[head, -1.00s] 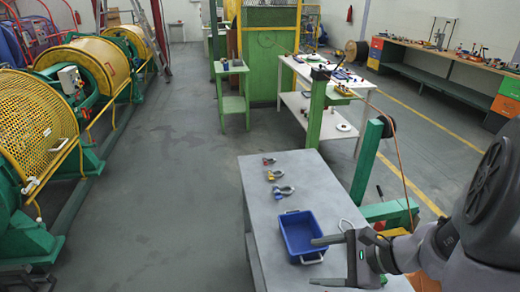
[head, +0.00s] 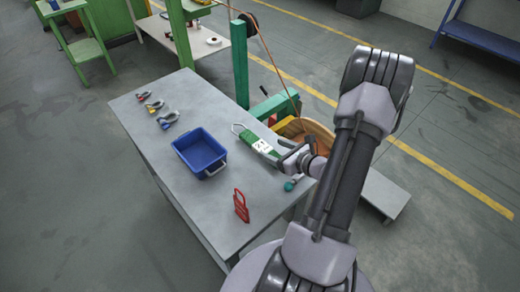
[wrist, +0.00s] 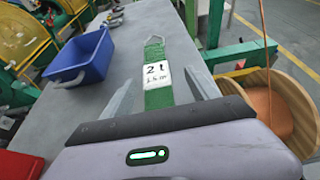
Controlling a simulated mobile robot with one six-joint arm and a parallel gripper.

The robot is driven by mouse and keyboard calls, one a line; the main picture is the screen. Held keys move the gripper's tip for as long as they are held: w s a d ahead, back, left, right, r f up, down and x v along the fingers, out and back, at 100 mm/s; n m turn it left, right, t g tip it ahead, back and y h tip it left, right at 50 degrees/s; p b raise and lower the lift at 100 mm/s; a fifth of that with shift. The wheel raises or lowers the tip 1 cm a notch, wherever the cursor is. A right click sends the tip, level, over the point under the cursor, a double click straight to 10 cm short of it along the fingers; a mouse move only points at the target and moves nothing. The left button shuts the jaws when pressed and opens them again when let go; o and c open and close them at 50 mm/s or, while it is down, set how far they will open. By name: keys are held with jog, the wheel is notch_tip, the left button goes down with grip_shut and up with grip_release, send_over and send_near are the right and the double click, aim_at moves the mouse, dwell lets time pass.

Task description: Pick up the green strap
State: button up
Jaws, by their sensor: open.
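The green strap (head: 253,138) lies on the grey table near its right edge in the head view, with a white label and a pale loop at its far end. In the wrist view the green strap (wrist: 154,52) runs straight ahead from my gripper, its label showing handwriting. My gripper (wrist: 160,82) is open, with one finger on each side of the strap and label. The near end of the strap is hidden behind the gripper body. In the head view my gripper (head: 283,153) is over the strap's near part. I cannot tell its height above the table.
A blue bin (head: 200,153) stands left of the strap on the grey table (head: 200,205). A red tag-like piece (head: 241,206) stands nearer, and a teal-ended item (head: 291,184) lies by the right edge. A green post (head: 240,65) rises beyond the table.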

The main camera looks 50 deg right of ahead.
aim_at(261, 146)
jog(key=x, duration=0.1)
jog(key=b+x, duration=0.1)
jog(key=x, duration=0.3)
jog(key=shift+w+a+b, duration=0.25)
jog(key=shift+a+b, duration=0.1)
jog(key=shift+a, duration=0.05)
jog(key=shift+r, duration=0.1)
grip_shut()
